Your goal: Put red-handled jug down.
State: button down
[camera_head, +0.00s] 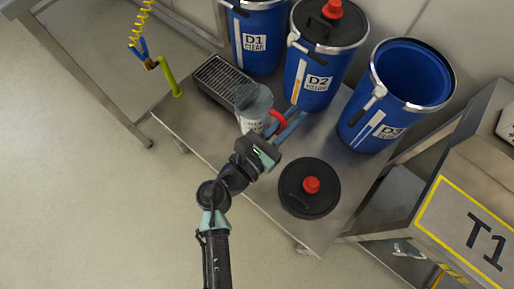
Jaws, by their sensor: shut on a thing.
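The red-handled jug (254,112) is a small clear or greyish vessel with a red handle (277,122) on its right side. It is over the metal bench, by the right end of a dark grated tray (222,80). My gripper (286,126) reaches in from below and is shut on the jug at its handle side. The jug's base is partly hidden, so I cannot tell whether it touches the bench or the tray.
Blue drums D1 (258,40), D2 (322,75) and the open D3 (395,100) stand behind. A black lid with a red cap (309,188) lies on the metal bench (190,127) at front right. A yellow-green post (169,76) stands left. Bare bench lies front left.

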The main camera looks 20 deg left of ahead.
jog(key=shift+m+g+h, duration=0.4)
jog(key=shift+m+h, duration=0.2)
jog(key=shift+h, duration=0.2)
jog(key=a+f+b, duration=0.2)
jog(key=f+b, duration=0.5)
jog(key=f, duration=0.2)
jog(key=a+f+b, duration=0.1)
jog(key=f+b, duration=0.5)
jog(key=f, duration=0.3)
jog(key=a+f+b, duration=0.2)
jog(key=f+b, duration=0.5)
jog(key=f, duration=0.3)
jog(key=shift+w+a+b, duration=0.3)
jog(key=shift+a, duration=0.05)
jog(key=c, duration=0.9)
grip_release()
jog(key=p+v, duration=0.3)
jog(key=v, duration=0.9)
